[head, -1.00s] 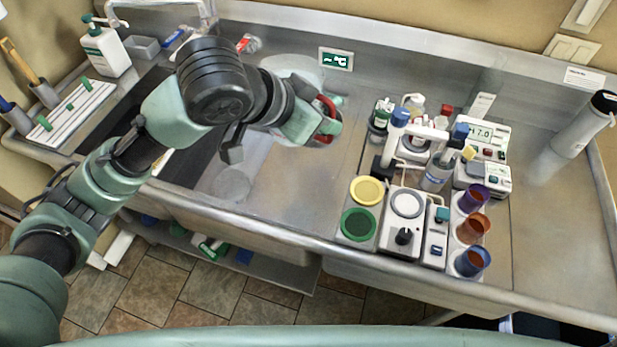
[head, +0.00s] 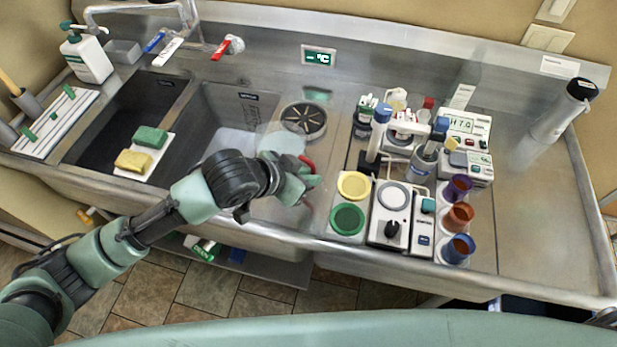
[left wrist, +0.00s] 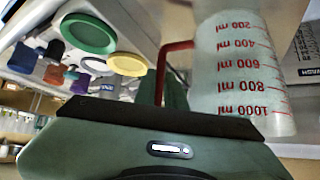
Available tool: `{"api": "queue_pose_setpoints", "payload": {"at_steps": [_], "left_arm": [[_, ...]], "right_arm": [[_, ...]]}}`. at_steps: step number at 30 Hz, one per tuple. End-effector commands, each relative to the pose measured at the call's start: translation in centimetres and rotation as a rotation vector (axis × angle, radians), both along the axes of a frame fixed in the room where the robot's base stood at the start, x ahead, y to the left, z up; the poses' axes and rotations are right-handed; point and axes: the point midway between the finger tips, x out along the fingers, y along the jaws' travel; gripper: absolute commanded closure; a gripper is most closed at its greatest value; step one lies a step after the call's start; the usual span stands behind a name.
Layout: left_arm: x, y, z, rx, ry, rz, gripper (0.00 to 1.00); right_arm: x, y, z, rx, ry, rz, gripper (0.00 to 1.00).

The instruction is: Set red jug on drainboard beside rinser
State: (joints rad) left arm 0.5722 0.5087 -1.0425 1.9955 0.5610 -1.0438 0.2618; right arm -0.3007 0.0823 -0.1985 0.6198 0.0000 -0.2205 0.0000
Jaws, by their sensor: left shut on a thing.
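The jug is a translucent measuring jug (head: 283,140) with a red handle and red millilitre marks. It also shows close up in the left wrist view (left wrist: 238,70), with its red handle (left wrist: 163,70) beside the gripper. My left gripper (head: 303,180) is shut on the jug's handle; the fingertips are largely hidden. The jug appears held over the sink's right edge, in front of the rinser (head: 304,120), a round dark-centred disc in the steel surface. The drainboard (head: 335,95) is the flat steel around and right of the rinser. My right gripper is not in view.
Right of the jug stand a yellow dish (head: 354,185), a green dish (head: 347,219), a stirrer plate (head: 393,197), bottles, meters and coloured cups (head: 458,217). Left are two sink basins (head: 115,115) with sponges (head: 151,137) on a white board. The far-right steel surface is mostly clear.

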Motion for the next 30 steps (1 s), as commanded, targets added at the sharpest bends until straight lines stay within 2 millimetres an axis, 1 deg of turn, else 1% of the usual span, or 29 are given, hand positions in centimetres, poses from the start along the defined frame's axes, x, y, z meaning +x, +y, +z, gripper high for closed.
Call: {"api": "queue_pose_setpoints", "payload": {"at_steps": [5,16,17,18,19,27,30], "left_arm": [[0.2,-0.1,-1.2,-0.004,-0.01,-0.003,1.0],[0.2,-0.1,-1.5,-0.004,-0.011,-0.003,1.0],[0.0,0.0,-1.8,-0.001,-0.002,-0.001,0.81],[0.0,0.0,-1.8,0.0,-0.003,-0.001,0.7],[0.0,0.0,-1.8,-0.001,-0.002,-0.001,0.67],[0.0,0.0,-1.7,-0.001,-0.002,-0.001,0.67],[-0.1,0.1,-1.4,-0.001,-0.002,-0.001,0.67]], "right_arm": [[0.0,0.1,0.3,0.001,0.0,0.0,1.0],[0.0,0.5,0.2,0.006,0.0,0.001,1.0],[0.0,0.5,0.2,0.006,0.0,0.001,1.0],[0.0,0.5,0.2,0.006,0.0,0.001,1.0],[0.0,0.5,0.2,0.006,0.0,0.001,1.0],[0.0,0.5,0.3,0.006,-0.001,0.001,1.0],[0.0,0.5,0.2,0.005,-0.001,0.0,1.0]]}}
